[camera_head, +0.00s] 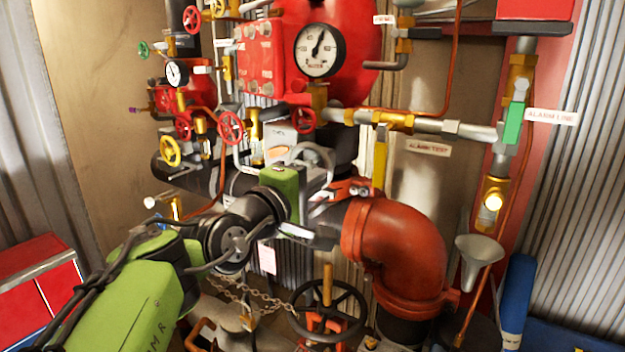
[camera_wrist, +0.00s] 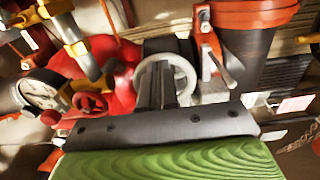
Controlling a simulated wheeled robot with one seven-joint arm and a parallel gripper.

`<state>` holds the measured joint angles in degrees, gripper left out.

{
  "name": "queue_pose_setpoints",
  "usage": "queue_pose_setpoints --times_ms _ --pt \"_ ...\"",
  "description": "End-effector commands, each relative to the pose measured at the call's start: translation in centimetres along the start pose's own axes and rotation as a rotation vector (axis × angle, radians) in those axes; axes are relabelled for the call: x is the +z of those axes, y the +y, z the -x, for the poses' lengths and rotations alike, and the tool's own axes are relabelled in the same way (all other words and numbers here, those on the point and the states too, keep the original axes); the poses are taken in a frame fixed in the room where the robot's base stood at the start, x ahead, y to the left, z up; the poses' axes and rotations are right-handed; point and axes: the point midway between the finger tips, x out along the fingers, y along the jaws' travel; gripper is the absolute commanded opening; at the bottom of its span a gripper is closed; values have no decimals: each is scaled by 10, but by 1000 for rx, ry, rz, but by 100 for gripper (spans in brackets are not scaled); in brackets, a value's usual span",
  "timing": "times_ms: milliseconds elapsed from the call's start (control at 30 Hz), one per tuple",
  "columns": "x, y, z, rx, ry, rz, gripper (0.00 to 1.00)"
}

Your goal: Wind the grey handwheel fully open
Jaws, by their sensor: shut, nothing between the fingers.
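The grey handwheel (camera_wrist: 191,76) shows in the wrist view as a pale ring on a dark round body. My gripper (camera_wrist: 156,68) is in front of it, with its dark fingers together and empty, reaching across the ring's left part. Whether the fingertips touch the rim or stand between spokes I cannot tell. In the head view the handwheel (camera_head: 318,153) shows as a grey curved rim just behind my green wrist, which hides much of it. The fingers are mostly hidden there.
A large orange-red pipe elbow (camera_head: 402,250) stands right of my wrist. A black handwheel (camera_head: 330,312) is below. Red handwheels (camera_head: 230,127), a yellow handwheel (camera_head: 170,151) and a pressure gauge (camera_head: 320,50) crowd the upper left and middle. A funnel (camera_head: 479,250) is at right.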

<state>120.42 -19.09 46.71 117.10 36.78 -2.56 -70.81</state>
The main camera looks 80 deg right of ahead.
Motion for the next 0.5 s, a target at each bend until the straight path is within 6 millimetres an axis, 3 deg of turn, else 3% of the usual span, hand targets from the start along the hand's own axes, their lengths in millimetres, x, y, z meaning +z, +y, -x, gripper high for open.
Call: queue_pose_setpoints --times_ms 500 --pt "-1 0 -9 0 2 -1 0"
